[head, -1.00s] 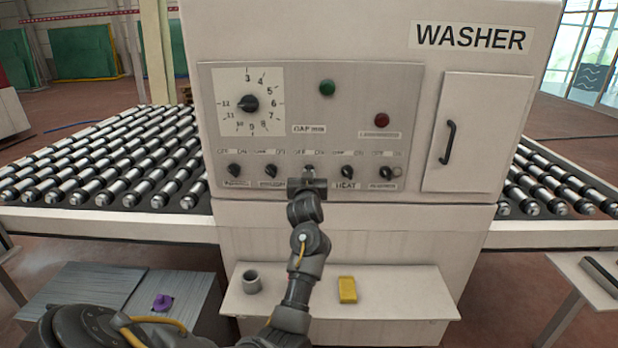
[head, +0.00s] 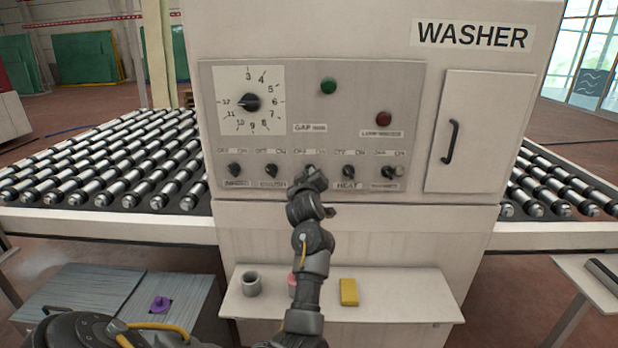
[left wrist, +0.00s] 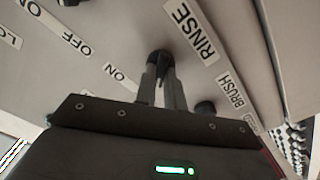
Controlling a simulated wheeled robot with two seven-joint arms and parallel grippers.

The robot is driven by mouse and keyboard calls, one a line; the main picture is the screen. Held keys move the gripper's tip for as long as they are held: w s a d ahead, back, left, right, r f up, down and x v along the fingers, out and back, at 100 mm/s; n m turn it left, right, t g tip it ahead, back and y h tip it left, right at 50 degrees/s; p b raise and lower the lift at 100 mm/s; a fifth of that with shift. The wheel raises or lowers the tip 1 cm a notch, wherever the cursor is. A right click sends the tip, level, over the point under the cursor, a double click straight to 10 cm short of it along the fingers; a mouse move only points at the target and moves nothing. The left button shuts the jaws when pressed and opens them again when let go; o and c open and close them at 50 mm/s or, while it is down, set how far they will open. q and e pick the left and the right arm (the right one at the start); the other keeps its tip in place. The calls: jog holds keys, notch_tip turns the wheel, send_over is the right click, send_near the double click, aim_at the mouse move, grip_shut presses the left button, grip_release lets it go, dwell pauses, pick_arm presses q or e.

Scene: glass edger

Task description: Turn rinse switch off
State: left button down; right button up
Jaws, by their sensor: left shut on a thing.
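The rinse switch (left wrist: 158,57) is a small dark rotary knob on the washer's control panel, beside the RINSE label (left wrist: 190,30) in the left wrist view. My left gripper (left wrist: 160,78) is shut on it, one finger on each side. In the head view my left gripper (head: 314,180) covers the middle spot of the lower knob row and hides the rinse label and most of the switch. I cannot tell which way the switch points. My right gripper is not in view.
The brush knob (head: 271,171) and heat knob (head: 348,172) flank the gripper closely. Above are a gap dial (head: 250,102), a green button (head: 328,86) and a red button (head: 384,119). A shelf (head: 400,300) below holds a grey cup (head: 251,283) and a yellow block (head: 348,292).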

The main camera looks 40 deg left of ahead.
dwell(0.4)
pick_arm(q)
jog(key=c, duration=1.5)
grip_release()
jog(key=b+v, duration=0.1)
jog(key=v, duration=0.9)
jog(key=shift+s+d+b, duration=0.3)
